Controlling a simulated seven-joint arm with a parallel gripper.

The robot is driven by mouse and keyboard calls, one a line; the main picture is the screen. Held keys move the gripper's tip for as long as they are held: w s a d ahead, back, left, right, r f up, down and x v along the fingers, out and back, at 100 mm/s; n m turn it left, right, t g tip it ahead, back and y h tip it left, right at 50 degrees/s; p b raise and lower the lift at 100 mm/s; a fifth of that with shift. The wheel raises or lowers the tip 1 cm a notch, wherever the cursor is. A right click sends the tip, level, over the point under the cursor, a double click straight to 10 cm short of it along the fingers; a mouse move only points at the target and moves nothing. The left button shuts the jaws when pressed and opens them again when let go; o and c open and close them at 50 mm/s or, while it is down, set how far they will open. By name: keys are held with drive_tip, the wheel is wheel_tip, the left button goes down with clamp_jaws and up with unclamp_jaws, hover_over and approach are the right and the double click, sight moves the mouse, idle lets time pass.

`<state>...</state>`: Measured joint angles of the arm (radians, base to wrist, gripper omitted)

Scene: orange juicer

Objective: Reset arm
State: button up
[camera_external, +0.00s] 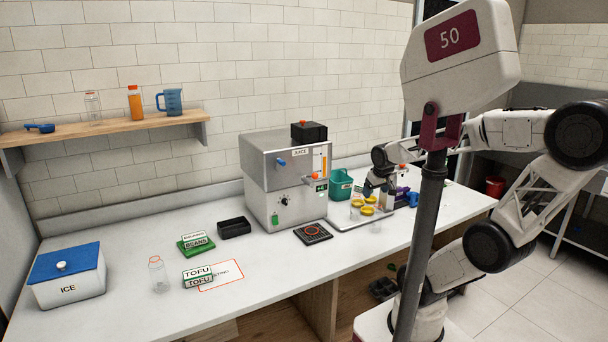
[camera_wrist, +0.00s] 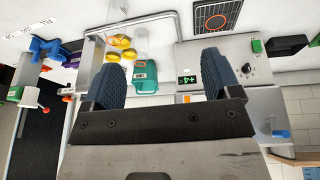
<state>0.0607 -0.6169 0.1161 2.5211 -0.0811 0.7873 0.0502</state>
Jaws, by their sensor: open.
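My gripper (camera_wrist: 161,56) is open in the wrist view, its two dark blue padded fingers spread with nothing between them. In the external view my gripper (camera_external: 374,187) hangs above the right part of the counter, near the tray, small and partly hidden. The grey juice machine (camera_external: 258,180) stands left of it, closed, with an orange level strip on its front. In the wrist view the machine (camera_wrist: 222,52) lies beyond the right finger. A teal bin (camera_external: 341,182) stands between machine and gripper; it shows between the fingers in the wrist view (camera_wrist: 145,83).
A wall shelf (camera_external: 110,128) holds a blue jug (camera_external: 173,101).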

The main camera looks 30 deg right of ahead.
drive_tip(key=shift+n+g+y, duration=0.3)
drive_tip(key=shift+g+y, duration=0.1)
drive_tip(key=shift+g, duration=0.2)
drive_tip(key=shift+s+a+r, duration=0.4)
drive_tip(key=shift+s+a, duration=0.25)
drive_tip(key=shift+s, duration=0.1)
drive_tip(key=shift+s+a+r, duration=0.35)
drive_tip(key=shift+s+a, duration=0.3)
drive_tip(key=shift+s, duration=0.1)
